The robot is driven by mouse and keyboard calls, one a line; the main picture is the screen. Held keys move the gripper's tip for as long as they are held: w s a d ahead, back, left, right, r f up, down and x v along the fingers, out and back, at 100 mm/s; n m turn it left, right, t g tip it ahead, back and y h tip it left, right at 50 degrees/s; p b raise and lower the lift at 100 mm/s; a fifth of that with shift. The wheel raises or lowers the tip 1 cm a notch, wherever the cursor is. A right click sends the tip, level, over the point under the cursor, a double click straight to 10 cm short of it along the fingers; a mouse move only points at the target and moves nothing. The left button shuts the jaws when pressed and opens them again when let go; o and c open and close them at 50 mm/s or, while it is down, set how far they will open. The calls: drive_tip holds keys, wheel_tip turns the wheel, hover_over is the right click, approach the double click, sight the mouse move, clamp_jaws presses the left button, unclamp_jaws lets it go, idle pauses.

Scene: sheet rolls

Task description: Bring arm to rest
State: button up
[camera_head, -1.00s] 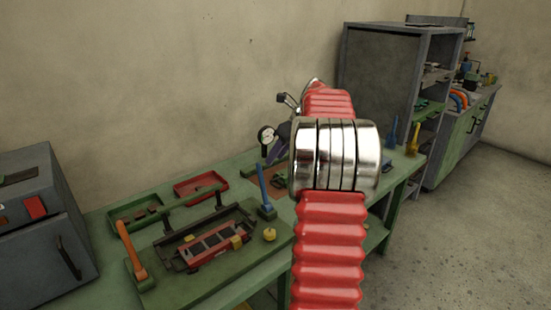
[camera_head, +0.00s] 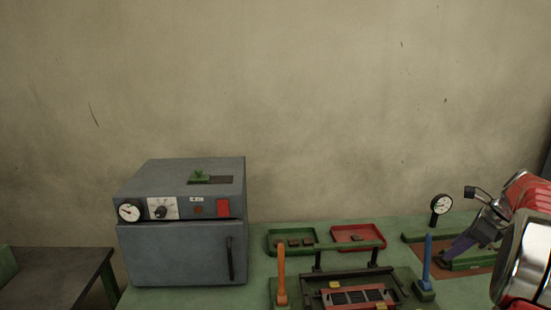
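My arm, red and ribbed with a shiny metal band, enters at the right edge of the head camera view. Its far end, with my gripper (camera_head: 480,197), shows as small dark parts above the right end of the bench. The gripper is small and partly overlapped, so whether its fingers are open or shut is unclear. I cannot make out anything held in it.
A grey oven (camera_head: 180,252) stands left on the green bench (camera_head: 262,241). Green (camera_head: 290,230) and red (camera_head: 358,228) trays lie behind a fixture with an orange handle (camera_head: 281,272) and blue handle (camera_head: 427,262). A gauge (camera_head: 441,204) stands near my gripper.

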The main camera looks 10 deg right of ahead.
drive_tip(key=s+a+n, duration=0.6)
drive_tip(key=a+n, duration=0.4)
drive_tip(key=a, duration=0.6)
drive_tip(key=s+a+r+n, duration=0.1)
drive_tip(key=s+a+n, duration=0.5)
drive_tip(key=a+n, duration=0.4)
drive_tip(key=s+a+r+n, duration=0.1)
drive_tip(key=s+a+n, duration=0.6)
drive_tip(key=a, duration=1.4)
drive_tip(key=n, duration=0.2)
drive_tip(key=shift+a+n+h, duration=0.35)
drive_tip(key=shift+n+h, duration=0.05)
drive_tip(key=shift+s+d, duration=0.1)
